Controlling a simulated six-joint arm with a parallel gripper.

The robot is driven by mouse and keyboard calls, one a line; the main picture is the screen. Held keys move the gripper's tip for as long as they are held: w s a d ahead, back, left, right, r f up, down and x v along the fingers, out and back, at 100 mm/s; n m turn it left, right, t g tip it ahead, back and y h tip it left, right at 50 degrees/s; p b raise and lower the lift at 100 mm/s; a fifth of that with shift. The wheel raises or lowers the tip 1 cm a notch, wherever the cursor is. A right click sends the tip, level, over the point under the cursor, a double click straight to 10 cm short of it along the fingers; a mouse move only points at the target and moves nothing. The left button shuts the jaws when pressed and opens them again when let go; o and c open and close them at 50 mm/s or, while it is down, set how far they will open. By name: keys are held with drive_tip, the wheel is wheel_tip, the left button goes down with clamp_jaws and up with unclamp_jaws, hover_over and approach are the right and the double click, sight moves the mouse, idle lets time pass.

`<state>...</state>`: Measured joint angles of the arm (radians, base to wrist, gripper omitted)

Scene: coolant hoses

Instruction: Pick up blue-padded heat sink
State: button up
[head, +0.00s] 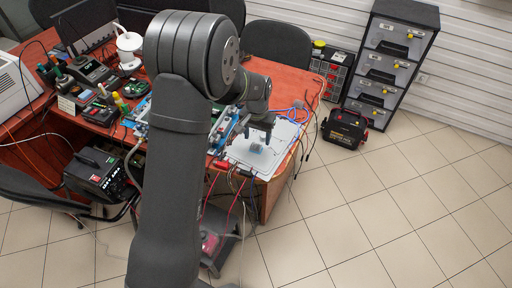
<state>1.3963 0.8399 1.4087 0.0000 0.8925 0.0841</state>
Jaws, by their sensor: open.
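A small grey-blue block (256,148) lies on a white mat (273,160) at the right end of the red-brown desk. It looks like the heat sink, but it is too small to make out fins or a blue pad. My gripper (258,133) points down just above the block, with its dark fingers apart and nothing seen between them. A gap seems to show between the fingertips and the block, but I cannot tell its height. My arm hides part of the desk to the left.
A blue-and-silver frame (229,127) stands close to the left of the mat. Blue, red and black cables (297,110) run along the desk's right edge. Tools and devices crowd the desk's left part. Open tiled floor (390,200) lies to the right.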

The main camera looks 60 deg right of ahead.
sight(256, 145)
drive_tip(key=f, duration=0.4)
drive_tip(key=shift+w+d+f, duration=0.1)
drive_tip(key=shift+w+f, duration=0.15)
drive_tip(key=c, duration=1.1)
drive_tip(key=shift+o, duration=0.2)
drive_tip(key=shift+r, duration=0.1)
wheel_tip(256, 145, up, 4)
drive_tip(key=shift+r, duration=0.1)
drive_tip(key=s+a+r, duration=0.3)
drive_tip(key=s+r, duration=0.3)
drive_tip(key=s, duration=0.5)
drive_tip(key=shift+a+r, duration=0.3)
drive_tip(key=shift+a, duration=0.1)
